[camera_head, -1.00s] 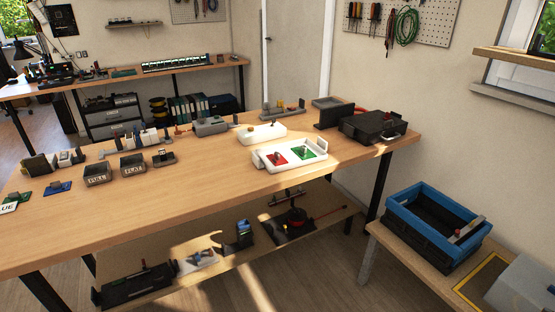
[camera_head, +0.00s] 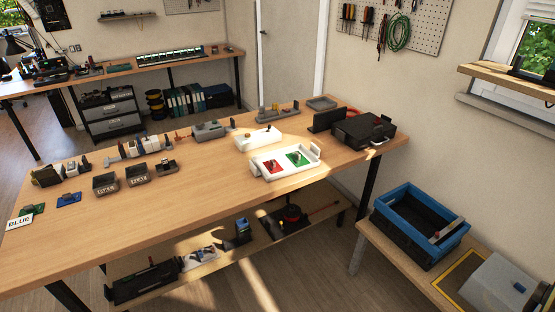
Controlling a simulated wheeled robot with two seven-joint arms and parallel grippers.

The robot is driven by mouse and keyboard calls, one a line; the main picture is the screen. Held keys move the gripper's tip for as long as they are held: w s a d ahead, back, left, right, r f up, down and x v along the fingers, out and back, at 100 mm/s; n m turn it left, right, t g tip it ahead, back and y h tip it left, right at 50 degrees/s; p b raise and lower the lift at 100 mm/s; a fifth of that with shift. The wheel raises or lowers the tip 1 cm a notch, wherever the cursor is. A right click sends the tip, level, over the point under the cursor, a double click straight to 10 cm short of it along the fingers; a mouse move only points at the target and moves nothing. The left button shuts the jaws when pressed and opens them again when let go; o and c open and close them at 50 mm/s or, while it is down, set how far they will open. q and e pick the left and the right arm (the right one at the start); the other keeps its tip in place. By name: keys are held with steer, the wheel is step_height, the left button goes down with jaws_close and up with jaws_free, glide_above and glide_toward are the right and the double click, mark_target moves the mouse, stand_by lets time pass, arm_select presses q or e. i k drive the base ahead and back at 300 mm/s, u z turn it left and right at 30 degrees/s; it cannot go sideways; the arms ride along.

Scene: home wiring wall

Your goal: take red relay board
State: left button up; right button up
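The red relay board (camera_head: 274,165) sits on the left half of a white tray (camera_head: 262,176) on the long wooden table. It is a small red square with a dark upright part on it. A green board (camera_head: 297,158) sits beside it on the right half of the same tray. Neither of my grippers shows in the head view.
The wooden table (camera_head: 150,225) has a clear front strip. Two dark bins (camera_head: 106,183) stand to the left. A blue crate (camera_head: 421,222) stands on a lower bench at right.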

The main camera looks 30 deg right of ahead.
mark_target(272, 165)
steer(key=z, duration=2.05)
steer(key=i, duration=2.1)
steer(key=u, duration=3.15)
